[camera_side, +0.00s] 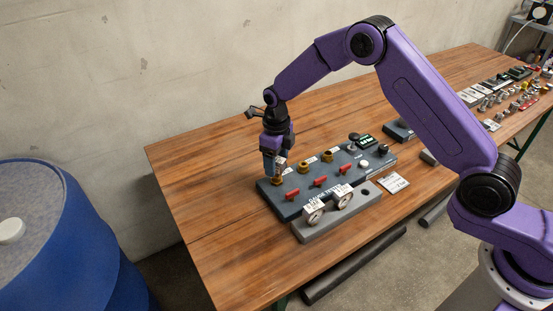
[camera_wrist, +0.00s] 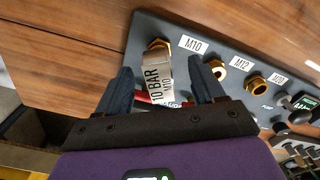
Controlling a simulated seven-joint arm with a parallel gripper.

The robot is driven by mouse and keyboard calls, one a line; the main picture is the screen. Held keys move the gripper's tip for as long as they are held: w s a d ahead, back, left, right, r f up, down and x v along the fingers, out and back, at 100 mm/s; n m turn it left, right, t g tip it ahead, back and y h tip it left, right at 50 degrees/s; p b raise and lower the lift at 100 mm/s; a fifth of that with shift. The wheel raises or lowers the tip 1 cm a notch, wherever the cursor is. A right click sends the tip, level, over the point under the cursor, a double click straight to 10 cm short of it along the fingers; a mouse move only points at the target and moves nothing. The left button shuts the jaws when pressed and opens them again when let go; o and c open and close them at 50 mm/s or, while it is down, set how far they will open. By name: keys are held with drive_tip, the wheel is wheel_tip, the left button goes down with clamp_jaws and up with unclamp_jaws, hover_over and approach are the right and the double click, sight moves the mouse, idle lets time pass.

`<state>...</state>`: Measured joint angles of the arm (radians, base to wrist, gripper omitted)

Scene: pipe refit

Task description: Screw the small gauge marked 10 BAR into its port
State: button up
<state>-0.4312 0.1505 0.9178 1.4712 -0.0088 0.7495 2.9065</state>
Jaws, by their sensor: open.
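The small gauge (camera_wrist: 162,78) with a white tag reading 10 BAR and M10 stands at the brass port labelled M10 (camera_wrist: 157,45). My gripper (camera_wrist: 163,68) is open, with one dark finger on each side of the gauge and a gap to it visible on both sides. In the side view my gripper (camera_side: 275,170) points down over the left end of the dark panel (camera_side: 270,198). The gauge's lower end and thread are hidden, so I cannot tell how deep it sits.
Brass ports M12 (camera_wrist: 216,69) and M20 (camera_wrist: 257,83) are bare. Red handles (camera_side: 320,181) stand along the panel's front. A grey holder (camera_side: 325,226) in front carries two tagged gauges (camera_side: 314,216). A white card (camera_side: 394,183) lies to the right. The table's left part is clear.

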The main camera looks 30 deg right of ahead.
drive_tip(key=shift+r, duration=0.15)
drive_tip(key=shift+r, duration=1.85)
drive_tip(key=n, duration=0.5)
drive_tip(key=shift+n, duration=0.5)
drive_tip(key=n, duration=0.3)
drive_tip(key=shift+n, duration=1.5)
